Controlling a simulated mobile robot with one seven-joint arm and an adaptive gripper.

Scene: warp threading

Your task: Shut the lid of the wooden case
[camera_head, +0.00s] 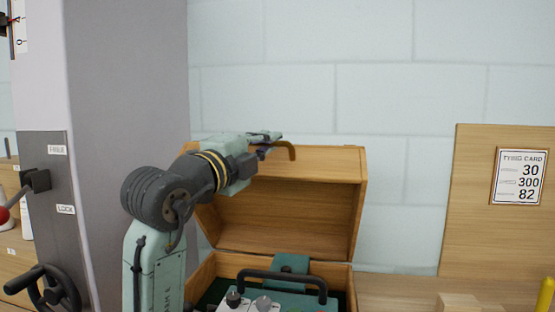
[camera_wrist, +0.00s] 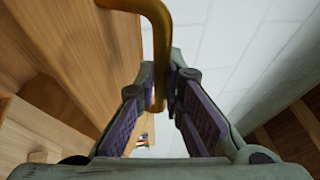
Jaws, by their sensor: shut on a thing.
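The wooden case (camera_head: 205,270) stands against the wall, with its lid (camera_head: 300,212) raised and leaning back, the hollow inner side facing me. A curved brass handle (camera_head: 287,149) shows at the lid's upper edge. My gripper (camera_head: 268,144) is at that edge, shut on the handle. In the wrist view the brass handle (camera_wrist: 161,50) passes between the fingers of my gripper (camera_wrist: 167,88), with the lid's wood (camera_wrist: 70,50) to the left. My arm hides the left part of the lid.
A green device with a dark carrying handle (camera_head: 283,274) sits inside the case. A grey column (camera_head: 125,110) rises at left, beside a handwheel (camera_head: 55,290). A wooden board with a card (camera_head: 519,177) stands at right, with a wooden block (camera_head: 458,301) before it.

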